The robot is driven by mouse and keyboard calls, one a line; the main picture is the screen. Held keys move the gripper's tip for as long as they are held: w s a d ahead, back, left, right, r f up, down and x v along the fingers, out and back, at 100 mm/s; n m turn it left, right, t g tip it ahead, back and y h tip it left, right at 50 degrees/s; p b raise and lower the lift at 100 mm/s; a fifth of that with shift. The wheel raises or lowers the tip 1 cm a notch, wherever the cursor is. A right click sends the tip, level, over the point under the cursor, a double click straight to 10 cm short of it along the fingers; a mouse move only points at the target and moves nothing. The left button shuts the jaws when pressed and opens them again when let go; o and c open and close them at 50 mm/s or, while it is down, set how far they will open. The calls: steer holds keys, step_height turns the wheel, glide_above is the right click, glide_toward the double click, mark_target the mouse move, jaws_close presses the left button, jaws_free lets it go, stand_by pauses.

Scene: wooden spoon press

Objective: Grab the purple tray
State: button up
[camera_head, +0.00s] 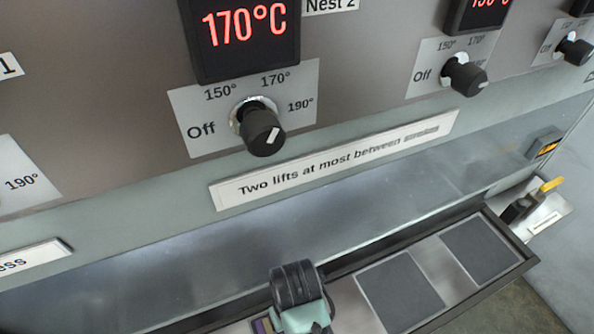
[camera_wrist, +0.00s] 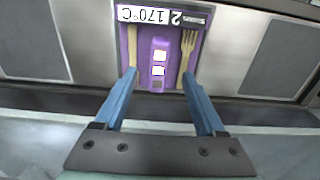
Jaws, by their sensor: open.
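The purple tray (camera_wrist: 143,40) lies ahead of my gripper (camera_wrist: 158,74) in the wrist view. It carries a white label reading "2 170°C", a raised purple middle with white squares, a wooden fork (camera_wrist: 188,42) on the right and another wooden piece (camera_wrist: 132,45) on the left. My gripper is open, with its two blue fingers towards the tray's near left and right sides and nothing held between them. I cannot tell whether they touch it. In the head view, only a small purple corner of the tray (camera_head: 262,325) shows beside my wrist, which hides the rest.
The tray sits on a metal ledge with dark grey pads (camera_head: 400,290) beside it and a dark rim. Behind stands a panel with temperature displays, knobs (camera_head: 262,130) and a sign (camera_head: 335,160) about lifts. A yellow-handled item (camera_head: 552,184) lies at the far right.

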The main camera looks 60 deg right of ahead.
step_height(320, 180, down, 3)
steer(key=shift+r, duration=0.2)
steer(key=f, duration=0.2)
steer(key=s+f+p, duration=0.1)
steer(key=f, duration=0.1)
steer(key=shift+a, duration=0.2)
steer(key=shift+w+f, duration=0.1)
steer(key=shift+f, duration=0.45)
jaws_close()
